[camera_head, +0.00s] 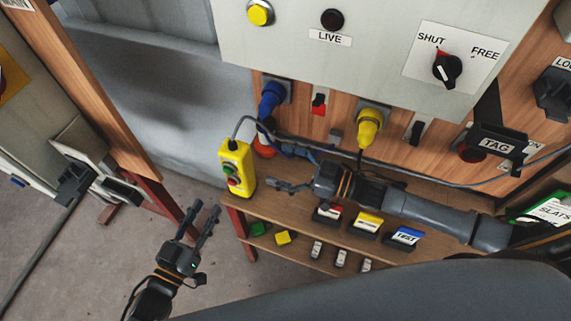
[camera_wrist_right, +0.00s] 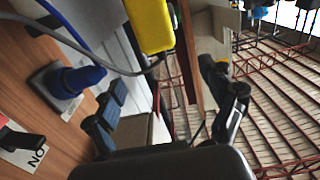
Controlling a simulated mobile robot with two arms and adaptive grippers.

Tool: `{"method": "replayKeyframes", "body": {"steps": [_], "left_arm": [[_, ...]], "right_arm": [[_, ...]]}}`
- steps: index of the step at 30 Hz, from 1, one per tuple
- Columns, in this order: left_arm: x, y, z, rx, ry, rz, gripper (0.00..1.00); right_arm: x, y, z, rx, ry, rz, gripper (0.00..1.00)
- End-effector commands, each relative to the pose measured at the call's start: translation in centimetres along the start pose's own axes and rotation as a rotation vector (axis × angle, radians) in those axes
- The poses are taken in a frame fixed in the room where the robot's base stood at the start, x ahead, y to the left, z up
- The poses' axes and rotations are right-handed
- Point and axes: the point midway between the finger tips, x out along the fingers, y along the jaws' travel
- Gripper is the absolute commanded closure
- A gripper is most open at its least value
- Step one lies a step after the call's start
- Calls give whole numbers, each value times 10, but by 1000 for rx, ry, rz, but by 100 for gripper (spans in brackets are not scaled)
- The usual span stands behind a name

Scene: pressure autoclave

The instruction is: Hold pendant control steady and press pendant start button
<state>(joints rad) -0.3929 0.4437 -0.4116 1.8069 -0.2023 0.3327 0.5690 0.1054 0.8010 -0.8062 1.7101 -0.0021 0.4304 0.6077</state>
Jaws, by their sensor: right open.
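The yellow pendant control (camera_head: 236,167) stands upright at the left end of the wooden shelf, with a green button (camera_head: 231,169) and a red button below it on its face. A cable leaves its top. Part of the pendant (camera_wrist_right: 152,22) shows at the top of the right wrist view. My right gripper (camera_head: 276,171) is open and empty, just right of the pendant and apart from it. Its fingers (camera_wrist_right: 165,100) also show in the wrist view. My left gripper (camera_head: 205,215) looks open and empty, below and left of the pendant, off the shelf's left end.
A blue plug (camera_head: 271,97) and a yellow plug (camera_head: 369,127) sit in the wooden panel behind. Labelled blocks, including one marked TEST (camera_head: 405,237), line the shelf front. A grey cable runs along the back. Open floor (camera_head: 110,255) lies to the left.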

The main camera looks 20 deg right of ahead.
Motion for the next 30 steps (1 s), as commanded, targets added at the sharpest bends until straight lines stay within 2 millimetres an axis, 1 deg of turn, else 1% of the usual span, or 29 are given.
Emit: {"method": "replayKeyframes", "body": {"steps": [12, 18, 24, 30], "left_arm": [[0, 0, 0, 0, 0, 0, 62], [0, 0, 0, 0, 0, 0, 62], [0, 0, 0, 0, 0, 0, 62], [0, 0, 0, 0, 0, 0, 62]], "right_arm": [[80, 0, -1, 0, 3, 1, 17], [111, 0, 0, 1, 1, 2, 17], [126, 0, 0, 2, 1, 3, 17], [129, 0, 1, 1, -1, 3, 17]]}}
